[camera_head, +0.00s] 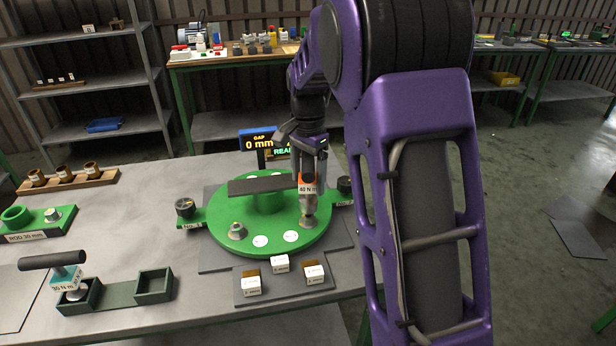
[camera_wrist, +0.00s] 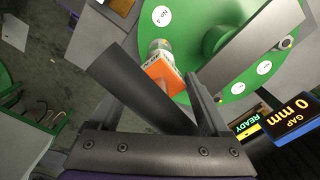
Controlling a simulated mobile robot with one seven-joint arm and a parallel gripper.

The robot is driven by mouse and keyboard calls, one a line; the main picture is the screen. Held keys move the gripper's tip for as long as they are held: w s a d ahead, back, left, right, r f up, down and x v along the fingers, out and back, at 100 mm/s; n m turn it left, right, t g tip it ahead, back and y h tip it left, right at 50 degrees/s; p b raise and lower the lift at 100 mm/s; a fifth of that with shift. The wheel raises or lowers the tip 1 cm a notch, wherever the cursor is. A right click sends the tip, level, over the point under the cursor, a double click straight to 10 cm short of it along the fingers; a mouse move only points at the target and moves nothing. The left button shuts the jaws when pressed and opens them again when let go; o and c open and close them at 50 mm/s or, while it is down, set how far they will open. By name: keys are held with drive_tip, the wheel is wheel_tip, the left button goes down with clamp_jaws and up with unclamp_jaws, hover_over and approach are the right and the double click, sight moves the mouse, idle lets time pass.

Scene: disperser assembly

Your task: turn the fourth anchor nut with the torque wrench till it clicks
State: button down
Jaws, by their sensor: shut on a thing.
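My gripper (camera_head: 308,143) is shut on the dark handle (camera_wrist: 135,82) of the torque wrench, above the right side of the green round base (camera_head: 225,218). The wrench has an orange and white "40 N m" label (camera_head: 308,184) and stands roughly upright. Its lower end is over an anchor position (camera_head: 308,221) at the base's right front. The nut there is largely hidden, and I cannot tell how fully the socket sits on it. In the wrist view a white "No. 4" disc (camera_wrist: 161,16) lies beside the wrench's lower end. Another anchor nut (camera_head: 237,230) sits at front left.
A dark flat bar (camera_head: 260,185) crosses above the base's hub, close to the wrench. A display (camera_head: 262,140) reads "GAP 0 mm" and "READY". Small labelled blocks (camera_head: 280,263) stand in front. A "30 N m" wrench (camera_head: 66,275) stands in a green holder (camera_head: 153,286) at left.

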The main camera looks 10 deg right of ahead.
sight(308, 198)
drive_tip(key=n+b, duration=0.1)
drive_tip(key=n, duration=0.1)
drive_tip(key=n+b, duration=0.1)
drive_tip(key=n, duration=0.2)
drive_tip(key=shift+f+n, duration=0.2)
drive_tip(key=shift+n, duration=0.1)
drive_tip(key=shift+r+n+p, duration=0.2)
drive_tip(key=shift+n+p, duration=0.15)
drive_tip(key=shift+n, duration=0.95)
drive_tip(key=n, duration=0.1)
drive_tip(key=n+p, duration=0.1)
drive_tip(key=n, duration=0.3)
drive_tip(key=shift+f+p, duration=0.25)
drive_tip(key=shift+p, duration=0.1)
drive_tip(key=n, duration=0.3)
drive_tip(key=n+p, duration=0.1)
drive_tip(key=n, duration=0.1)
drive_tip(key=shift+f, duration=0.25)
drive_tip(key=shift+f, duration=0.35)
drive_tip(key=shift+f+b, duration=0.85)
drive_tip(key=shift+f, duration=0.6)
drive_tip(key=shift+r, duration=0.1)
